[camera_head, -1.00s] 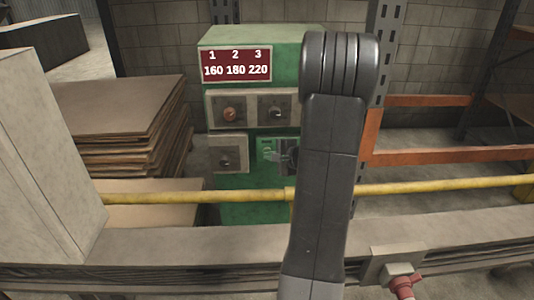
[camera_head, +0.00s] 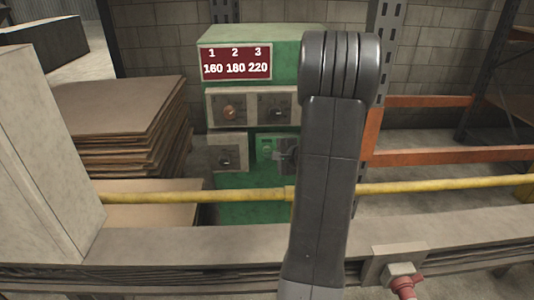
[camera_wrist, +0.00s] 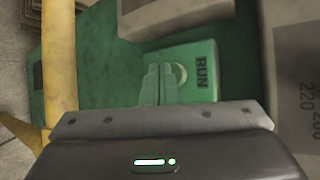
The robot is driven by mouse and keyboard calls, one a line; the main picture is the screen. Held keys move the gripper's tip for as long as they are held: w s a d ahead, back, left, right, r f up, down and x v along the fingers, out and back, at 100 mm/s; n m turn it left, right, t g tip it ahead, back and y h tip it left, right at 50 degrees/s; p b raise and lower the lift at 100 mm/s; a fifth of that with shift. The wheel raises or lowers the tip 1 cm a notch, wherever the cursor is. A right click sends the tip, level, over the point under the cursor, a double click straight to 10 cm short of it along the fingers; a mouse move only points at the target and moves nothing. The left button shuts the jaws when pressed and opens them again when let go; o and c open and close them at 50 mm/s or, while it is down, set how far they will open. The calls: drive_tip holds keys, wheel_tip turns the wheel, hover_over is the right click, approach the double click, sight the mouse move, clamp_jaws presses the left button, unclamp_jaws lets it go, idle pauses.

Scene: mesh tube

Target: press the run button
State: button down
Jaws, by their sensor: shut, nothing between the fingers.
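The run button (camera_wrist: 179,75) is a round, pale green disc on a green plate (camera_wrist: 195,72) lettered RUN in the wrist view. My gripper (camera_wrist: 160,70) is shut and empty. Its fingertips are at the button's edge in the picture and cover part of it; I cannot tell whether they touch it. In the head view the green plate (camera_head: 263,143) is at the lower right of the green machine's front. My gripper (camera_head: 277,155) is in front of it, partly hidden by my arm.
The green machine (camera_head: 286,52) carries a red number sign (camera_head: 236,63) and grey knob plates (camera_head: 226,124). A yellow rail (camera_head: 220,196) crosses in front. Stacked boards (camera_head: 120,120) stand left, an orange rack (camera_head: 440,157) right.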

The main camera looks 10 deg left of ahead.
drive_tip(key=s+d+b, duration=0.1)
drive_tip(key=s+b, duration=0.2)
drive_tip(key=s, duration=0.2)
drive_tip(key=shift+s+d, duration=0.35)
drive_tip(key=shift+s, duration=0.05)
idle(0.5)
